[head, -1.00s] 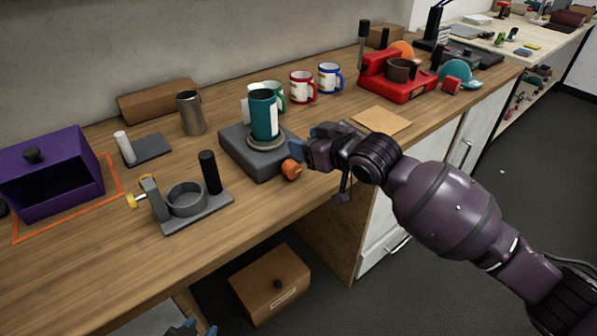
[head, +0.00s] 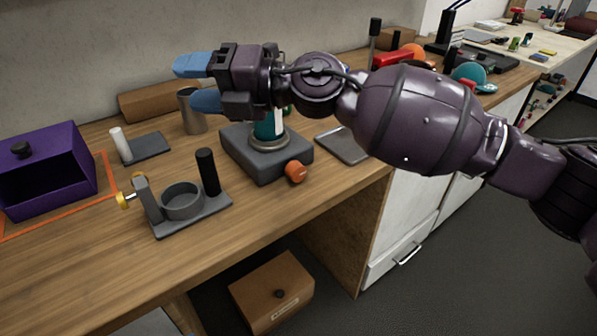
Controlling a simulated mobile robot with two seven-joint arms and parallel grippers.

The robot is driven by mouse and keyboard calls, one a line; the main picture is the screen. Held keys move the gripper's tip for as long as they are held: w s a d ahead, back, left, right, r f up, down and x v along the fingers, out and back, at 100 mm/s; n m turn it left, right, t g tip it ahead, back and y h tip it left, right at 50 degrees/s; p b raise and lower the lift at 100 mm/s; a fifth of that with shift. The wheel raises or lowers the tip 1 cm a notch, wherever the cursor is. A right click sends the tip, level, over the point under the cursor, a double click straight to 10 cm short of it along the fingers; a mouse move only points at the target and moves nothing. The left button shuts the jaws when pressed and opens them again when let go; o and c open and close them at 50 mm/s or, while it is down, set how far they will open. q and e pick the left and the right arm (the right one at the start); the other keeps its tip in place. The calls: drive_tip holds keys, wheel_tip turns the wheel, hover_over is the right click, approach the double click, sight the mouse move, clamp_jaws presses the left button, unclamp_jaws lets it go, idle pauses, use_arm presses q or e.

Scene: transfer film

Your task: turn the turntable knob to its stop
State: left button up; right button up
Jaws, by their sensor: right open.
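The turntable (head: 238,153) is a grey square base with a round disc on top, standing on the wooden counter. Its orange knob (head: 296,172) sticks out of the front right side, in plain sight and untouched. A teal canister (head: 268,127) stands on the disc, its upper part hidden behind my right gripper. My right gripper (head: 190,85) has blue fingertips, is open and empty, and is raised up and to the left of the knob, nearer the camera than the canister. My left gripper is not in view.
A grey fixture (head: 185,212) with a ring and black post stands left of the turntable. A purple box (head: 42,190) is at far left. A metal cup (head: 192,112) stands behind. A flat grey plate (head: 345,145) lies right. The counter in front of the knob is clear.

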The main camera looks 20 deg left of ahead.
wheel_tip(320, 180, down, 4)
drive_tip(key=s+n+h, duration=0.1)
drive_tip(key=n+h, duration=0.3)
drive_tip(key=n+t+h, duration=0.1)
drive_tip(key=t+h, duration=0.7)
drive_tip(key=h, duration=0.4)
approach(298, 169)
drive_tip(key=f, duration=0.1)
drive_tip(key=b+x, duration=0.3)
drive_tip(key=x, duration=0.6)
drive_tip(key=shift+w+a+f, duration=0.1)
drive_tip(key=shift+w, duration=0.1)
drive_tip(key=shift+w+f, duration=0.2)
drive_tip(key=shift+f, duration=0.1)
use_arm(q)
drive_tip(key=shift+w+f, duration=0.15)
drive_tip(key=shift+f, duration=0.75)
use_arm(e)
drive_tip(key=shift+a, duration=0.1)
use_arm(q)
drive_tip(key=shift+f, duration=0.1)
use_arm(e)
drive_tip(key=shift+c, duration=0.4)
